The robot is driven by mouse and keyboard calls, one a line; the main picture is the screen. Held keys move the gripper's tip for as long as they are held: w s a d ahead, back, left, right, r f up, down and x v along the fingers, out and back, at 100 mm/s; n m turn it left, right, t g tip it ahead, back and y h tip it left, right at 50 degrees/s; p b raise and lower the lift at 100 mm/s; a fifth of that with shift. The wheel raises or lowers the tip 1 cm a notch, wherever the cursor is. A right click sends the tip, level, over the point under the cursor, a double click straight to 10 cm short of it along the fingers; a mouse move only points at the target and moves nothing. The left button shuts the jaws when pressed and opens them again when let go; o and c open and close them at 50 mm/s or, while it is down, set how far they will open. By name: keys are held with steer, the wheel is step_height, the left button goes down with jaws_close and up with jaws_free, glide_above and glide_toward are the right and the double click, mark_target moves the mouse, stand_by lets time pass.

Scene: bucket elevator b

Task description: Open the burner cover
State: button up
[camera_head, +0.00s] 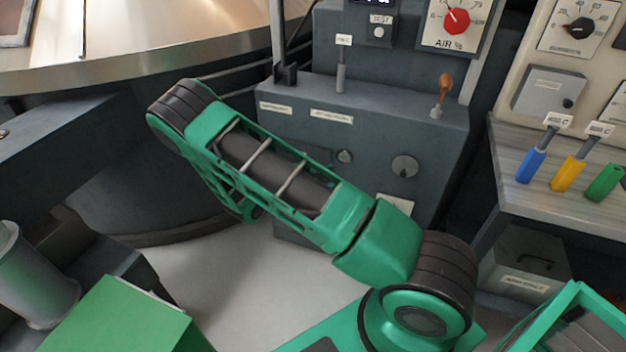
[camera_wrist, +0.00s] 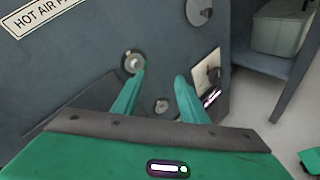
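I cannot tell for sure which part is the burner cover. On the front of the dark grey cabinet (camera_head: 452,140), a round metal knob (camera_head: 345,156) sits beside a dark panel partly hidden by my arm. A round knob also shows in the wrist view (camera_wrist: 133,63), just beyond the left fingertip. My gripper (camera_wrist: 160,76) is open and empty, its two green fingers pointing at the cabinet front. A small round fitting (camera_wrist: 161,105) shows between the fingers. In the head view my gripper is hidden behind my arm.
A round grey disc (camera_head: 404,166) and a pale plate with a dark switch (camera_wrist: 208,75) are on the cabinet front. A lever with an orange handle (camera_head: 445,90) stands on top. A bench (camera_head: 530,198) with blue, yellow and green levers is at right. A grey box (camera_head: 525,262) sits below it.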

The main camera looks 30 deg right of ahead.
steer(key=w+a+f+n+t, duration=0.5)
steer(key=a+f+n+t, duration=0.4)
steer(key=n, duration=0.3)
steer(key=f+x, duration=0.1)
steer(key=x, duration=1.1)
steer(key=shift+s+d+f, duration=0.2)
steer(key=shift+s+f, duration=0.1)
steer(key=shift+f, duration=0.05)
jaws_close()
